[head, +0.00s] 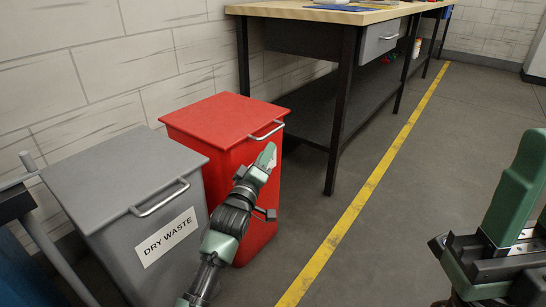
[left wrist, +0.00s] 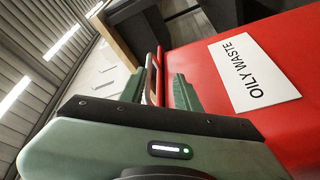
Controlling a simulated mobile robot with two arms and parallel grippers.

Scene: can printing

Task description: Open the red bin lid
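The red bin (head: 225,117) stands against the wall with its lid shut and a pale metal handle (head: 267,131) on the lid's front edge. Its front shows an OILY WASTE label (left wrist: 253,71) in the left wrist view. My left gripper (head: 268,156) is at the front of the red bin, just below the handle. In the left wrist view its two fingers (left wrist: 170,88) are apart, with the handle close by the left finger; I cannot tell whether they touch. A part of my right arm's end (head: 512,195) shows at the right edge, its fingertips unclear.
A grey DRY WASTE bin (head: 125,172) stands close on the left of the red bin. A workbench (head: 320,12) with dark legs stands behind on the right. A yellow floor line (head: 360,195) runs past the bins, with clear floor beyond.

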